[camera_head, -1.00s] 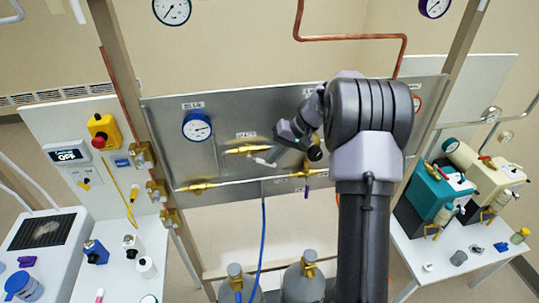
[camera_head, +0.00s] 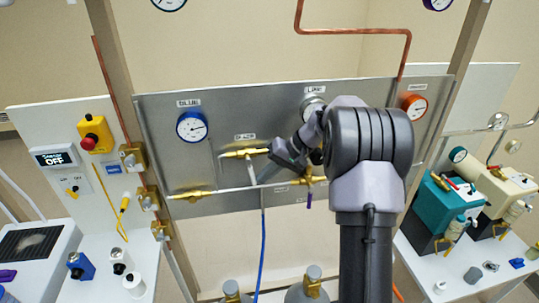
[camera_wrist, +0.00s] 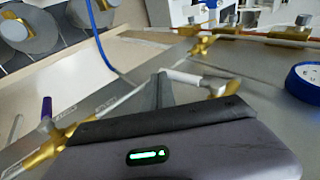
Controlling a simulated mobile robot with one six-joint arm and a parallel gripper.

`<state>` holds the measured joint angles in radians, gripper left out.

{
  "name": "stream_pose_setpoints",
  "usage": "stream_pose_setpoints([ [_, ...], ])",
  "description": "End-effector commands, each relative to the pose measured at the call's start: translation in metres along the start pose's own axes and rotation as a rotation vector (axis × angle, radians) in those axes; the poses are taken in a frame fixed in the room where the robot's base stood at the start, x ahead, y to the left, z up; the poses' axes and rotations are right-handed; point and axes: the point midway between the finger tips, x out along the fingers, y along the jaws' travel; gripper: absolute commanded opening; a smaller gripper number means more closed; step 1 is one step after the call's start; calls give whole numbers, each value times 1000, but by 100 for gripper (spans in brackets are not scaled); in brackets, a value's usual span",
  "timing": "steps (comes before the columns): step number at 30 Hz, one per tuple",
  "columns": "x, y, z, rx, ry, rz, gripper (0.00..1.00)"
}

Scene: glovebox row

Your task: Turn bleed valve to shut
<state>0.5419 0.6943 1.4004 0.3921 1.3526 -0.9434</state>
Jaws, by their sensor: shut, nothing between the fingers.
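The bleed valve is a brass fitting (camera_head: 236,154) on the grey panel, under a small label that is too blurred to read surely. Its pale lever (camera_wrist: 190,79) shows in the wrist view, pointing from the brass body (camera_wrist: 221,84) toward my fingers. In the head view the lever (camera_head: 259,151) points right. My gripper (camera_wrist: 162,76) is shut and empty, its fingertips close beside the lever's free end. I cannot tell whether they touch. In the head view my arm hides part of the panel right of the valve.
A pale pipe (camera_head: 235,190) with brass fittings runs below the valve. A blue gauge (camera_head: 192,126) is to the left, an orange-rimmed gauge (camera_head: 414,106) to the right. A blue hose (camera_head: 263,235) hangs below. Gas cylinders (camera_head: 303,290) stand underneath.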

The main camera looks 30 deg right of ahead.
Motion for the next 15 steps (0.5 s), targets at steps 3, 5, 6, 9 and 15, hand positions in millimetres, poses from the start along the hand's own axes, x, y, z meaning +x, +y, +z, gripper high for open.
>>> stream_pose_setpoints([
  [3, 6, 0, 1, 0, 0, 0, 0],
  [5, 7, -1, 1, -1, 0, 0, 0],
  [6, 8, -1, 2, -1, 0, 0, 0],
  [9, 9, -2, 2, -1, 0, 0, 0],
  [15, 11, -4, 2, -1, 0, 0, 0],
])
